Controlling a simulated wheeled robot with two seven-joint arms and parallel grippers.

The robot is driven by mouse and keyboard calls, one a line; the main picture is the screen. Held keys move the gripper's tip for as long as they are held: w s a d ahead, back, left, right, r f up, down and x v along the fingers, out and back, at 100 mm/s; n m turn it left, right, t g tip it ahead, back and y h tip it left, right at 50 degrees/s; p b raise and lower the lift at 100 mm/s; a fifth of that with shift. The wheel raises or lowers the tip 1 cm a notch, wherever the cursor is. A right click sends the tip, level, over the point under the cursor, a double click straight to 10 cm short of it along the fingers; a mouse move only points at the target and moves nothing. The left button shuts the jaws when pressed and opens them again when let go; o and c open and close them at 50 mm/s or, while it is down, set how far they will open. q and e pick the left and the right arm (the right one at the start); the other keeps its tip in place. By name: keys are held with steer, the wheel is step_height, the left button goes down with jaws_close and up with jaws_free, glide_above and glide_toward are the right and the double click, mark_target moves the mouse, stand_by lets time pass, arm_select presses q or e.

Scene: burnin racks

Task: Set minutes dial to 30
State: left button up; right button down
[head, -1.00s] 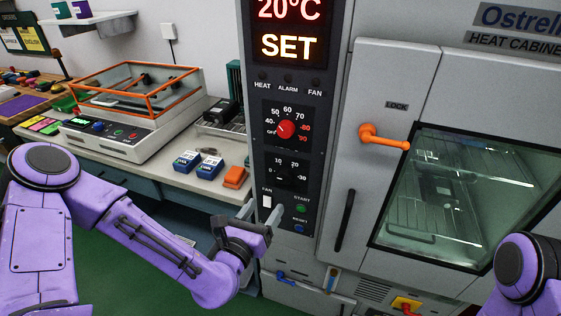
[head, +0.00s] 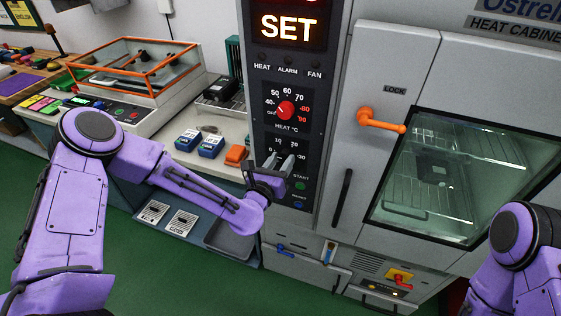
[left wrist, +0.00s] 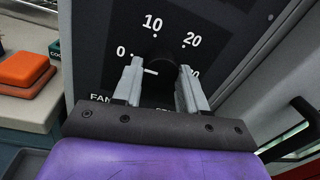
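The minutes dial is a small black knob (left wrist: 162,60) on the dark control panel, with the numbers 0, 10, 20 and a partly hidden 30 around it. In the left wrist view a short white mark shows at its lower left; whether this is its pointer is unclear. My left gripper (head: 280,162) is open in front of the panel. In the left wrist view its two grey fingers (left wrist: 161,68) stand either side of the knob; I cannot tell whether they touch it. My right gripper is out of view.
Above is the red heat dial (head: 286,110) and a lit SET display (head: 289,28). Below right are the START button (head: 300,186) and a blue button (head: 299,205). An orange door handle (head: 380,121) juts out to the right. A bench with blue devices (head: 211,145) stands left.

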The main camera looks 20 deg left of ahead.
arm_select(q)
steer(key=c, duration=0.4)
